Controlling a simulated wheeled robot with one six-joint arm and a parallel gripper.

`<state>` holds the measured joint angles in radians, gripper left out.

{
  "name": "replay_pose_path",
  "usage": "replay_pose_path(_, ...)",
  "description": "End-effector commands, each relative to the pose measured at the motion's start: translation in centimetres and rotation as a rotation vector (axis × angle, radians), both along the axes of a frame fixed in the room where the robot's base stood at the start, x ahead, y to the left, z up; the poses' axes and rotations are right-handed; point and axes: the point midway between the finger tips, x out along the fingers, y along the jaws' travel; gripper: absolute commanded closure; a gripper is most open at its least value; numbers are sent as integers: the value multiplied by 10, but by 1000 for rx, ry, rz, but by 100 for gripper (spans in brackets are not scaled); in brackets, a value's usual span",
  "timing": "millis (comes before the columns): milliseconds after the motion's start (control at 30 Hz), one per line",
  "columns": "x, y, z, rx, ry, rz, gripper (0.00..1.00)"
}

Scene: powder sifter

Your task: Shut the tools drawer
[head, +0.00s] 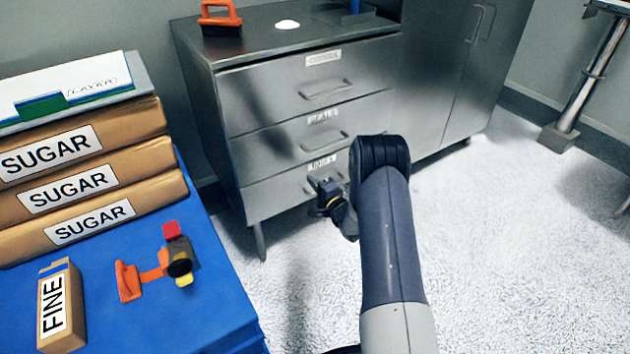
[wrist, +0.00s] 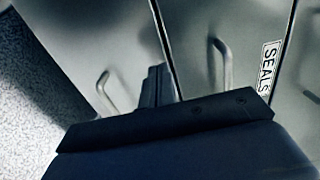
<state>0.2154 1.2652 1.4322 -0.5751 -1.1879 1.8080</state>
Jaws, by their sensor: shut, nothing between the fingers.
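A grey metal cabinet has three stacked drawers. The bottom drawer (head: 275,192) carries a white label too blurred to read surely; it seems to be the tools drawer. Its front looks about flush with the drawers above, and I cannot tell whether a small gap is left. It also shows in the wrist view (wrist: 75,40) with its bar handle (wrist: 105,92). My gripper (head: 322,186) is shut and empty, in front of the bottom drawer near its handle. Whether it touches the front is unclear. In the wrist view the fingers (wrist: 157,84) appear between two drawer handles.
The middle drawer (wrist: 210,25), labelled SEALS, and the top drawer (head: 260,95) look closed. A blue table (head: 200,310) at left holds sugar bags (head: 90,225), a FINE box (head: 60,300) and an orange tool (head: 128,282).

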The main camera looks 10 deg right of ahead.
Motion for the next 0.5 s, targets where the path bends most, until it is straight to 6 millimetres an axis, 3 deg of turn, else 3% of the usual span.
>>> replay_pose_path(500,-79,-28,1,1,3,-4,100)
